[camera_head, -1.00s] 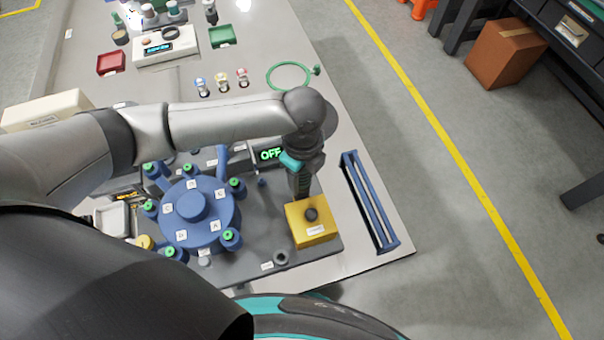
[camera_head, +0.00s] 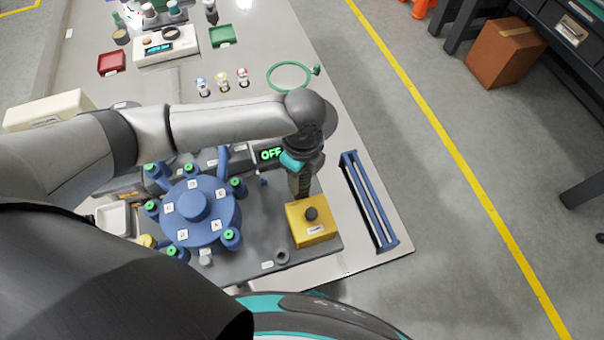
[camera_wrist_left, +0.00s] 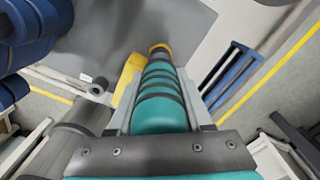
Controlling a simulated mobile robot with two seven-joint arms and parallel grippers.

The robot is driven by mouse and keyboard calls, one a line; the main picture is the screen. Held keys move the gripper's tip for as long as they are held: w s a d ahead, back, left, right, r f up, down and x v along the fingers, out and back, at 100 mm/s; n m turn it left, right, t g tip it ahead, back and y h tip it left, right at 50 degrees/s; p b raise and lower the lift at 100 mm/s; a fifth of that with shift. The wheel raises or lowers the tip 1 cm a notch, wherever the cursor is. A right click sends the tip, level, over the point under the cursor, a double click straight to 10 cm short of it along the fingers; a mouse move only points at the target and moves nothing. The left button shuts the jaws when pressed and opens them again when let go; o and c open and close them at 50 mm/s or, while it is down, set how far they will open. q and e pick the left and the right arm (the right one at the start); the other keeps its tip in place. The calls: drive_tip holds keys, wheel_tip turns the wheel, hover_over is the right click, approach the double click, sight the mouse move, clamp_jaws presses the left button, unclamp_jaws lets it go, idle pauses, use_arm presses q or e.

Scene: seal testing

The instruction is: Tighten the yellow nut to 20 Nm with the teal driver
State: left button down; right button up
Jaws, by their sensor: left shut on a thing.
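My left gripper (camera_head: 303,170) is shut on the teal driver (camera_wrist_left: 162,100), just behind the yellow box (camera_head: 311,232) with a dark knob on top. In the left wrist view the driver's ribbed teal body points away from me, with a yellow-orange ring (camera_wrist_left: 159,47) at its far end. I cannot tell whether that ring is the nut or part of the driver. A small yellow round piece (camera_head: 145,242) sits left of the blue flange (camera_head: 193,228), partly hidden by my arm; I cannot tell if it is the nut. My right gripper is not in view.
The flange carries several green-topped posts and lettered tags. A display (camera_head: 270,154) reads OFF. A blue rack (camera_head: 370,203) stands to the right, near the table edge. A green ring (camera_head: 289,77) and small coloured pieces lie behind my arm.

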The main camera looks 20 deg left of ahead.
use_arm(q)
drive_tip(key=shift+s+f+p, duration=0.1)
drive_tip(key=shift+f+p, duration=0.05)
drive_tip(key=shift+p, duration=0.25)
idle(1.5)
wheel_tip(320, 180, up, 5)
drive_tip(key=p, duration=0.6)
idle(0.3)
drive_tip(key=shift+w, duration=0.2)
